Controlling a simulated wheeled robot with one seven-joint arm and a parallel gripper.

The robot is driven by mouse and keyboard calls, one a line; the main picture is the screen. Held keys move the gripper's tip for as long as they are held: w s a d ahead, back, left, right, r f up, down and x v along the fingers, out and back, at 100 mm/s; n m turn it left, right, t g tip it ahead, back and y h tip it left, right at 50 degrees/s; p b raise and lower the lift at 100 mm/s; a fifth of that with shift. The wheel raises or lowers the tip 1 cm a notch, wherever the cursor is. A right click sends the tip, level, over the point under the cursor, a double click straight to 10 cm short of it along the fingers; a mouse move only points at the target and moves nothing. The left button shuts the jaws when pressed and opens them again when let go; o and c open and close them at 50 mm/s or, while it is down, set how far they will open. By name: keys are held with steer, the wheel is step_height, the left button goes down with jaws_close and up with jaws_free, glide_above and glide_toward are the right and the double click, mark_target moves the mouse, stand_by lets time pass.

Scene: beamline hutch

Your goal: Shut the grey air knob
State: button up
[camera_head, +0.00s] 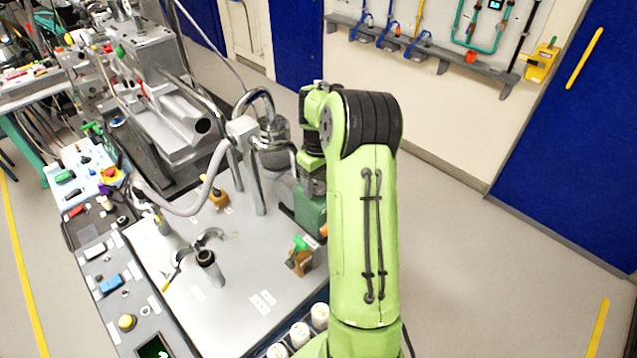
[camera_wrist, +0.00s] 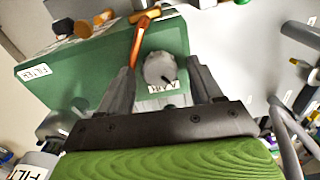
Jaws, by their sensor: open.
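The grey air knob (camera_wrist: 157,68) shows in the wrist view on the face of a green box (camera_wrist: 92,70). A white label reading AIR (camera_wrist: 163,86) sits just below it, and a small dark mark shows at the knob's lower right edge. My gripper (camera_wrist: 161,66) is open, with one finger on each side of the knob. I cannot tell whether either finger touches it. In the head view, the green box (camera_head: 309,211) stands at the right edge of the grey bench, below my wrist. The knob is hidden there.
An orange-brown rod (camera_wrist: 138,42) stands close between the knob and the left finger. A FILTER label (camera_wrist: 32,71) marks the box's left end. In the head view, a bent metal pipe (camera_head: 251,165) rises left of my wrist. The floor at right is clear.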

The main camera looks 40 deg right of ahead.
steer(key=shift+f, duration=0.1)
steer(key=c, duration=1)
steer(key=shift+c, duration=0.2)
steer(key=m, duration=0.5)
steer(key=shift+m+b, duration=0.3)
steer(key=m, duration=0.6)
steer(key=shift+d+b, duration=0.1)
steer(key=shift+b, duration=0.25)
steer(key=m+b, duration=0.1)
steer(key=m, duration=0.5)
steer(key=shift+m, duration=0.3)
steer(key=m+b, duration=0.2)
steer(key=m, duration=0.3)
steer(key=shift+s+m, duration=0.1)
steer(key=shift+m, duration=0.2)
